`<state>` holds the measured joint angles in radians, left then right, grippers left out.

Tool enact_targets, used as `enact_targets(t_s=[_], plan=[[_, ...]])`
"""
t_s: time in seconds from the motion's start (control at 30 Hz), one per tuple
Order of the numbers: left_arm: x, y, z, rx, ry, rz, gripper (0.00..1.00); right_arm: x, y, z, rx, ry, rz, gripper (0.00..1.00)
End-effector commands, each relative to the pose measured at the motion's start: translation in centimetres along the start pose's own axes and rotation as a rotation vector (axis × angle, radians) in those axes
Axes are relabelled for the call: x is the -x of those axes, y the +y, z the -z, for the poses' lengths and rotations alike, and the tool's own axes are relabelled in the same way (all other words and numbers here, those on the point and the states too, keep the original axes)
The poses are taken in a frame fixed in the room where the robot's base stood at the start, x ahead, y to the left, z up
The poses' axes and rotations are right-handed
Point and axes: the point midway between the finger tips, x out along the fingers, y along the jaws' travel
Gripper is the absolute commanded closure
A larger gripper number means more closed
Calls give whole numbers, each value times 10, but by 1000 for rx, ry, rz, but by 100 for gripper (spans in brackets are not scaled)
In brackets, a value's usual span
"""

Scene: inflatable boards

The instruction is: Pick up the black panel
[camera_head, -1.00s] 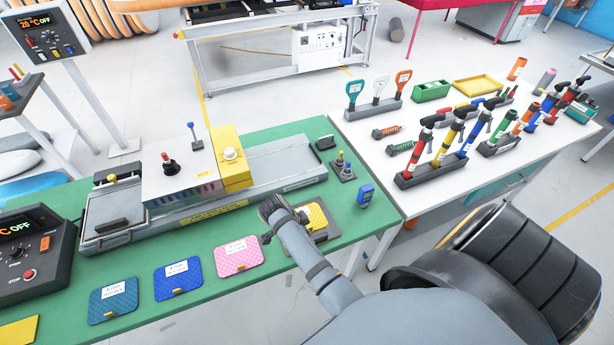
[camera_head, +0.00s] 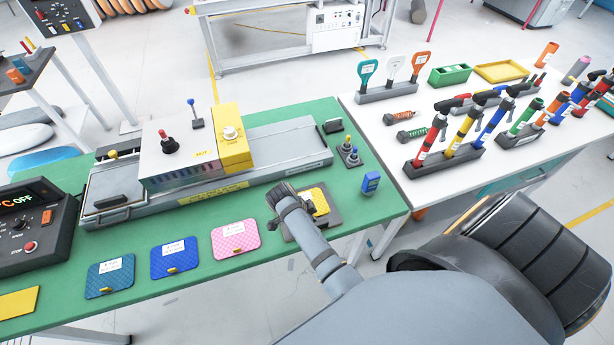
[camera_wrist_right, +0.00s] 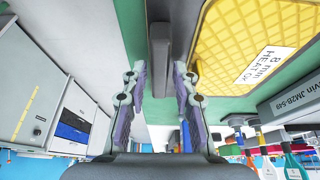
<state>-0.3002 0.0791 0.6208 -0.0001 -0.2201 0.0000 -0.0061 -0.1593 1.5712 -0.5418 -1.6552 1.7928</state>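My right gripper (camera_head: 280,203) is over the green table, to the right of the pink panel (camera_head: 236,240). It is open, with a dark upright bar (camera_wrist_right: 160,50) between its two fingers in the wrist view and gaps on both sides. I cannot tell whether this bar is the edge of the black panel. No panel that is clearly black shows in the head view; my gripper and forearm hide part of the table there. A yellow panel (camera_head: 320,201) lies on a dark grey plate (camera_head: 333,217) beside my gripper; it also shows in the wrist view (camera_wrist_right: 240,45). My left gripper is out of view.
A teal panel (camera_head: 110,278) and a blue panel (camera_head: 175,257) lie left of the pink one. A long grey machine (camera_head: 285,152) with a yellow block (camera_head: 233,140) stands behind. A blue device (camera_head: 371,183) stands near the green table's (camera_head: 215,285) right edge.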

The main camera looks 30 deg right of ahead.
Motion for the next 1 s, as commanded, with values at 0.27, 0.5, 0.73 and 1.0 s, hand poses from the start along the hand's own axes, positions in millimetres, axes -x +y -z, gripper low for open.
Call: enact_targets(t_s=[0.27,0.5,0.73,1.0], plan=[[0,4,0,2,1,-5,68,0,0,0,0,0,0,88],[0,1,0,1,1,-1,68,0,0,0,0,0,0,100],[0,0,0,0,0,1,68,0,0,0,0,0,1,100],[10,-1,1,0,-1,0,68,15,-3,8,6,1,4,100]])
